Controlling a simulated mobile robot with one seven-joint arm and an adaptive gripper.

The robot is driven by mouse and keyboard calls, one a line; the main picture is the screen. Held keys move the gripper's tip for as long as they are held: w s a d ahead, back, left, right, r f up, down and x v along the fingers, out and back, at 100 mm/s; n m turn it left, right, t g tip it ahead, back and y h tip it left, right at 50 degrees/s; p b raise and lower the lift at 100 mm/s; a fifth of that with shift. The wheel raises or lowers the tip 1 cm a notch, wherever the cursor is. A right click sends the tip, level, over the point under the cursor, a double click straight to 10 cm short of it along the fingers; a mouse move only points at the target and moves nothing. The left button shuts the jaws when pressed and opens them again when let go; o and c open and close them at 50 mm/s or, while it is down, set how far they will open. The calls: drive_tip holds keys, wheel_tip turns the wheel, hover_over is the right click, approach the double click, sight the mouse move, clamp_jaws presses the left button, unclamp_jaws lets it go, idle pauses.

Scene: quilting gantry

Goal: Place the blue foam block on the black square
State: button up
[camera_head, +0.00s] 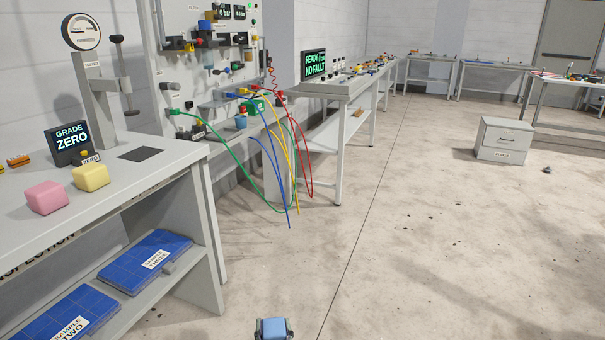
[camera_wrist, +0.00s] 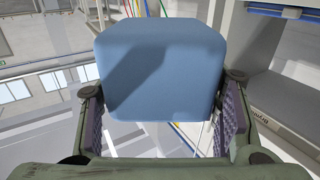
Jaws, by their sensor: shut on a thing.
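The blue foam block (camera_wrist: 160,70) fills the middle of the wrist view, held between the two padded fingers of my gripper (camera_wrist: 160,122). In the head view the blue block (camera_head: 273,328) shows at the bottom edge, with my gripper (camera_head: 273,335) mostly cut off by the frame. The block is well in front and to the right of the inspection table, over the floor. The black square (camera_head: 142,154) lies flat and bare on the table top (camera_head: 130,180), near its right end.
A pink block (camera_head: 46,197) and a yellow block (camera_head: 90,177) sit on the table left of the square. A gauge stand (camera_head: 98,95) and a "GRADE ZERO" display (camera_head: 68,143) stand behind. Coloured hoses (camera_head: 280,165) hang to the right. Open floor (camera_head: 430,230) lies right.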

drive_tip(key=s+d+f+m+h, duration=0.1)
drive_tip(key=s+d+f+h, duration=0.1)
drive_tip(key=s+d+f, duration=0.3)
drive_tip(key=d+f, duration=0.2)
drive_tip(key=d, duration=0.1)
drive_tip(key=shift+s+d+m+h, duration=0.15)
drive_tip(key=shift+s+m+h, duration=0.15)
drive_tip(key=shift+d+r, duration=0.1)
idle(0.6)
drive_tip(key=shift+w, duration=0.1)
